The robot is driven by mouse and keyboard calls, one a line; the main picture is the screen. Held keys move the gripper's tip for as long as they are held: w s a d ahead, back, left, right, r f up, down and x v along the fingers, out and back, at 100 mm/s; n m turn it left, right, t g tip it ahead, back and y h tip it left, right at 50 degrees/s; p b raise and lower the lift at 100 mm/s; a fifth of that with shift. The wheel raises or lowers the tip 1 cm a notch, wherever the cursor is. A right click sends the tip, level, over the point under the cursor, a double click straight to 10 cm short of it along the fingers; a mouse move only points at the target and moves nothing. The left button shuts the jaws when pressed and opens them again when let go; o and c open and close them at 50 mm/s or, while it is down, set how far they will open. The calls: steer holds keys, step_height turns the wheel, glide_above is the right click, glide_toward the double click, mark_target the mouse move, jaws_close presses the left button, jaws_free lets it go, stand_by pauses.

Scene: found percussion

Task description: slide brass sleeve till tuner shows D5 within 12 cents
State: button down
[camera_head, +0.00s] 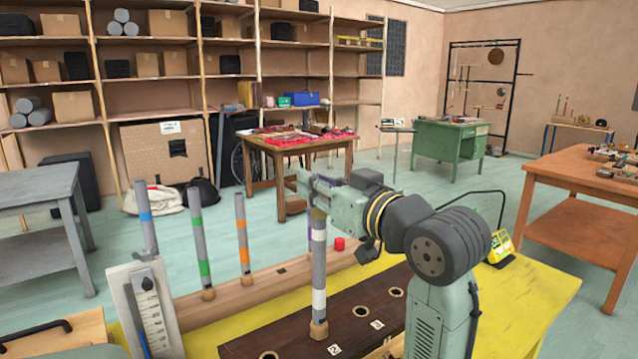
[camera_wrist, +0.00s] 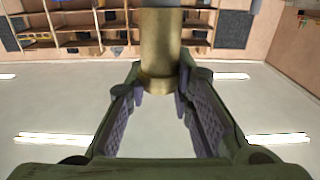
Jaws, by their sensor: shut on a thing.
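The brass sleeve (camera_wrist: 160,45) fills the top middle of the wrist view, between the two purple-padded fingers. My gripper (camera_wrist: 160,92) is shut on it. In the head view my gripper (camera_head: 316,186) is at the top of a grey tube (camera_head: 319,265) with white bands, and its jaws partly hide the sleeve there. The tube stands upright in the dark wooden base (camera_head: 300,340). A yellow device (camera_head: 501,248), seemingly the tuner, stands at the right of the yellow bench; its reading is too small to make out.
Tubes with blue (camera_head: 146,217), green (camera_head: 200,240) and orange (camera_head: 242,235) bands stand to the left. A metal gauge plate (camera_head: 150,315) is at front left. Base holes (camera_head: 360,312) are empty. The yellow bench top (camera_head: 535,305) is clear at right.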

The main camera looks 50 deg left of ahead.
steer(key=c, duration=1.3)
jaws_free()
steer(key=d, duration=0.8)
steer(key=s+d, duration=0.1)
steer(key=d, duration=0.3)
